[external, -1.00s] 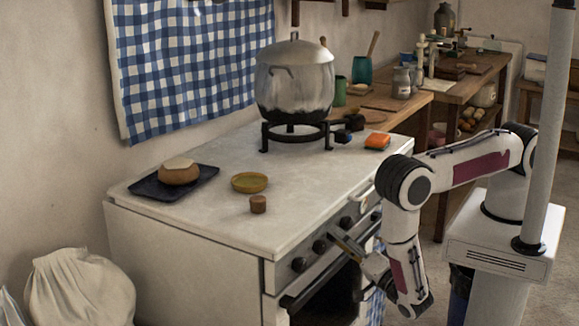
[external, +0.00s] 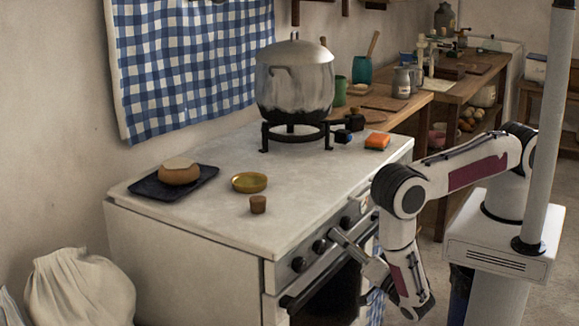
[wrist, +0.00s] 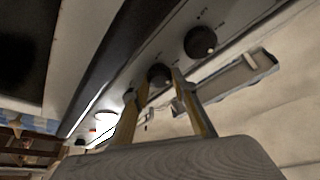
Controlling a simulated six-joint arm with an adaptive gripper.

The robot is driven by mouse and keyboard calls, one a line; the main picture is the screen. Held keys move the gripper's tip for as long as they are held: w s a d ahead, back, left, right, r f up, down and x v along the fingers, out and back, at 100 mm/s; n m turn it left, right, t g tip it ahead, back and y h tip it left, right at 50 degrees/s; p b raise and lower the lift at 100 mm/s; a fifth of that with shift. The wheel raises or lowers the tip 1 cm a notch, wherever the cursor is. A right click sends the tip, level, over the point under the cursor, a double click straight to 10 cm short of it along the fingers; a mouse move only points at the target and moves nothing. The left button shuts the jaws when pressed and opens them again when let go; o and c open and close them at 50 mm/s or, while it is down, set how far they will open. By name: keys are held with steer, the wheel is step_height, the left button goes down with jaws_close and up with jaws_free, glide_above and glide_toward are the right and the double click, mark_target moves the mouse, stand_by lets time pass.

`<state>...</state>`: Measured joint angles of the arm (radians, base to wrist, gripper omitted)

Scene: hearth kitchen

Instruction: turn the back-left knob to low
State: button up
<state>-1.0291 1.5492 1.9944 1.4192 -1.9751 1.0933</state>
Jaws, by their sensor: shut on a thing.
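My gripper (wrist: 160,90) reaches the oven's front panel in the wrist view, with its two fingers on either side of a dark round knob (wrist: 158,73). It is shut on that knob. I cannot tell from the markings which burner the knob serves. Another dark knob (wrist: 200,41) sits free to the upper right, with small marks beside it. In the external view my gripper (external: 335,234) meets the panel close beside a black knob (external: 319,246); its fingertips hide part of the panel. A further knob (external: 298,264) is at the panel's left.
A large pot (external: 294,85) stands on a black burner stand at the back of the white stovetop (external: 215,220). A sponge (external: 377,142), a yellow dish (external: 249,182) and a small brown cup (external: 258,204) also lie there. The oven handle (external: 300,298) runs below the knobs.

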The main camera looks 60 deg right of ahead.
steer(key=o, duration=1.1)
steer(key=shift+s+f, duration=0.1)
steer(key=shift+s, duration=0.05)
steer(key=v, duration=1.1)
steer(key=shift+s, duration=0.35)
steer(key=shift+a+f, duration=0.1)
